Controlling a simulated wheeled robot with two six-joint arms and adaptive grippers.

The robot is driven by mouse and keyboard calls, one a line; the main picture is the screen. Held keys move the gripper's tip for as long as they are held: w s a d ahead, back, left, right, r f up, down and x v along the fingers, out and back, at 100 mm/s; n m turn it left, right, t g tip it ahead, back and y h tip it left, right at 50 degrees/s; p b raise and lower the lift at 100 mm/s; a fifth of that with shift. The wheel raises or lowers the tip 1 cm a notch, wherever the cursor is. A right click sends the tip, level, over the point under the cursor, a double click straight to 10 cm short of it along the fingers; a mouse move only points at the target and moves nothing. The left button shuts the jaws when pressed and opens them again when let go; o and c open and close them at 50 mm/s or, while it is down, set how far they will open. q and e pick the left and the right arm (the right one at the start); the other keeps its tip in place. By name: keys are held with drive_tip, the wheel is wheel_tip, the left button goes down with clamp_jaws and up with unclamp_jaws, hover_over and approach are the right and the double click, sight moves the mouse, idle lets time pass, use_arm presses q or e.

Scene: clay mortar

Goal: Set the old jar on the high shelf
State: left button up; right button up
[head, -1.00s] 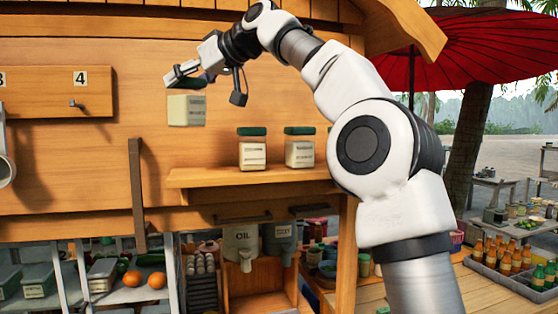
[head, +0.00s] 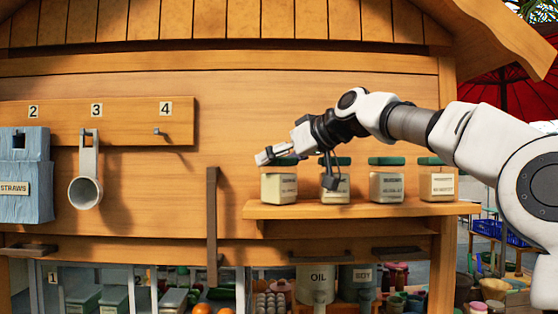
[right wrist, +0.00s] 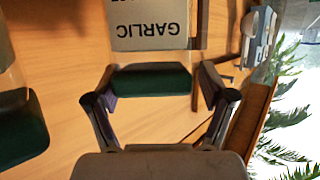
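The jar (head: 278,186), with a cream body and dark green lid, is upright at the left end of the wooden wall shelf (head: 340,210). I cannot tell whether its base touches the shelf. My right gripper (head: 272,158) reaches in from the right at lid height. My left gripper is in neither view.
Several similar jars stand to the right on the shelf, the nearest (head: 335,188) close by; its lid (right wrist: 20,128) shows in the wrist view. A wooden upright bar (head: 212,225) is left of the shelf. A scoop (head: 86,188) hangs further left.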

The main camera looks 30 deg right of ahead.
sight(287, 159)
drive_tip(key=shift+s+a+r, duration=0.2)
drive_tip(key=shift+a, duration=0.15)
drive_tip(key=shift+w+d+f, duration=0.2)
drive_tip(key=shift+d, duration=0.15)
drive_tip(key=shift+d+f+b, duration=0.1)
drive_tip(key=shift+d+b, duration=0.05)
drive_tip(key=shift+b, duration=0.25)
drive_tip(key=s+b, duration=0.1)
drive_tip(key=b, duration=0.1)
drive_tip(key=s+b, duration=0.2)
drive_tip(key=b, duration=0.1)
drive_tip(key=shift+d+r, duration=0.1)
drive_tip(key=shift+r, duration=0.1)
drive_tip(key=r+b+v, duration=0.1)
drive_tip(key=b+v, duration=0.1)
drive_tip(key=v, duration=0.7)
drive_tip(key=shift+w, duration=0.15)
